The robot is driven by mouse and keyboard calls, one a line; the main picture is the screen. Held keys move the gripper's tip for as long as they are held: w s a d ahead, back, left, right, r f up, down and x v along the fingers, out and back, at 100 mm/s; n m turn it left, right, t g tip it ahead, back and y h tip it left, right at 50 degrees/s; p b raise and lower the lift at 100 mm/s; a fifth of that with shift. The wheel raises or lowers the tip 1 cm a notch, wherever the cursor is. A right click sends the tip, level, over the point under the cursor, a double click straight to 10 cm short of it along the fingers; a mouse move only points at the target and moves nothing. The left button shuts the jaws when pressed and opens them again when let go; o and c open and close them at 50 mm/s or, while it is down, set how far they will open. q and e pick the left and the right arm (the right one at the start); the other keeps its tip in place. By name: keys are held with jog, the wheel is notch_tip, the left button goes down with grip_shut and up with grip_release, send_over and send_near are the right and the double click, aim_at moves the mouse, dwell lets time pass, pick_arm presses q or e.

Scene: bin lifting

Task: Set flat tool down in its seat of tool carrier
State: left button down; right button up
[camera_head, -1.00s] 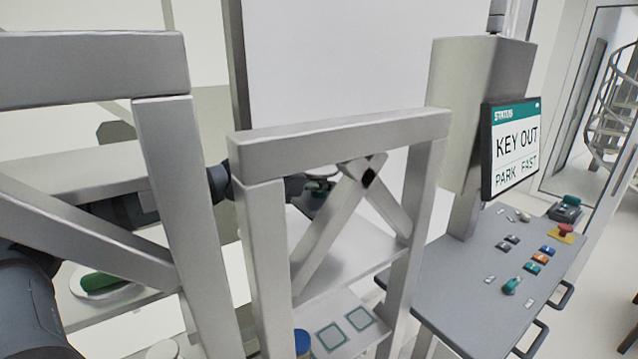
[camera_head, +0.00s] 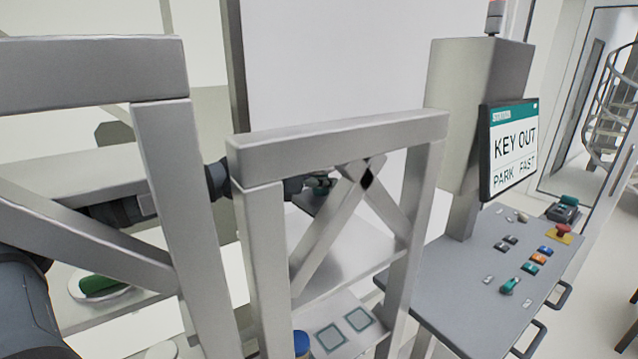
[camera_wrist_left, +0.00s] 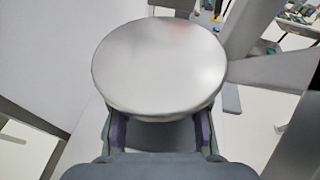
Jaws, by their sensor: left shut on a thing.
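My left gripper (camera_head: 318,184) is mostly hidden behind the grey frame in the head view, its arm coming in from the left. In the left wrist view my left gripper (camera_wrist_left: 160,132) is shut on the flat tool (camera_wrist_left: 160,65), a round, silvery disc that covers the fingertips. In the head view only a small dark green and grey part shows at the gripper, beyond the crossed braces. I cannot tell what the disc's far side touches. A pale plate with two green square outlines (camera_head: 345,331) lies below; I cannot tell whether it belongs to the tool carrier. My right gripper is out of view.
Grey posts and crossed braces (camera_head: 340,133) stand close in front of my left arm. A round pale dish (camera_head: 78,292) with a green piece sits at left. A blue-capped item (camera_head: 301,343) stands beside the plate. A control desk (camera_head: 455,282) with a sign (camera_head: 512,145) is at right.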

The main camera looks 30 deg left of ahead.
aim_at(313, 193)
pick_arm(q)
jog(key=r, duration=0.3)
jog(key=shift+a+m+y, duration=0.3)
jog(key=shift+a+y, duration=0.05)
jog(key=shift+y, duration=0.05)
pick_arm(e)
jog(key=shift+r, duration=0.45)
pick_arm(q)
jog(key=shift+f, duration=0.7)
notch_tip(313, 193, down, 4)
jog(key=b, duration=0.3)
jog(key=shift+r, duration=0.1)
jog(key=shift+a+f+b, duration=0.1)
jog(key=shift+f+b, duration=0.25)
jog(key=shift+f, duration=0.2)
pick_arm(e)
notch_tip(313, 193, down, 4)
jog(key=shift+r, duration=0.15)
